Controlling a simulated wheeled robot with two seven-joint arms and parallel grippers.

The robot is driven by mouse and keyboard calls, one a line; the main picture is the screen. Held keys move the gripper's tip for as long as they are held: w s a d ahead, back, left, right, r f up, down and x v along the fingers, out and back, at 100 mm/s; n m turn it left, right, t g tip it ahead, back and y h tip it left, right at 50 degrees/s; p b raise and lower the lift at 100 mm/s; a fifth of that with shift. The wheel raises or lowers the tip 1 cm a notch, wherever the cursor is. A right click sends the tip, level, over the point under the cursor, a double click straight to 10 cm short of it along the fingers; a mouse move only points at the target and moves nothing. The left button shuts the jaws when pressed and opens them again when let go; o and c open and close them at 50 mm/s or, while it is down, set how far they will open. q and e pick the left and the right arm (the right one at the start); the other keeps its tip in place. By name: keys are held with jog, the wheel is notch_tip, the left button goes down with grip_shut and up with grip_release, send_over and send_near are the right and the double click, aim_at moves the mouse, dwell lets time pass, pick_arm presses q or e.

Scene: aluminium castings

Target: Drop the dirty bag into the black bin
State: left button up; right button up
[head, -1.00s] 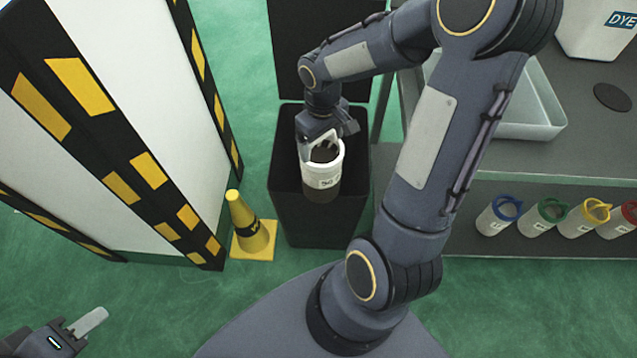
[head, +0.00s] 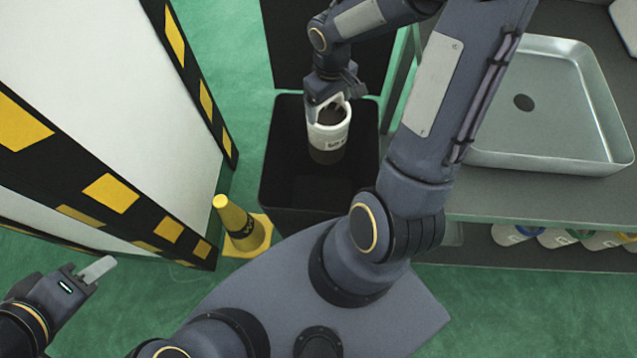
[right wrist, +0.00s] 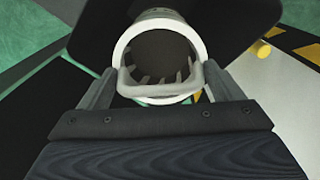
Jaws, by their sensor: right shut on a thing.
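The dirty bag (head: 328,134) is a white-rimmed, round bag with a dark lower part and a small label. It hangs upright over the open mouth of the black bin (head: 300,195), whose lid stands up behind. My right gripper (head: 328,100) is shut on the bag's rim or handle from above. In the right wrist view the bag's round mouth (right wrist: 160,28) shows between the fingers (right wrist: 160,90), with a pale loop handle across its near side. My left gripper (head: 100,268) is empty at the lower left, away from the bin; its finger gap cannot be made out.
A yellow cone (head: 240,225) stands on the floor left of the bin. A white panel with black and yellow edging (head: 110,90) rises at the left. A bench with a metal sink (head: 550,110) is at the right, with several coloured-rim bags (head: 560,237) below.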

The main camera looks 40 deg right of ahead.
aim_at(329, 111)
jog(key=shift+f+b, duration=2)
jog(key=shift+f, duration=0.65)
jog(key=o, duration=1.2)
jog(key=shift+o, duration=0.2)
jog(key=shift+r+p, duration=0.95)
jog(key=shift+r, duration=3)
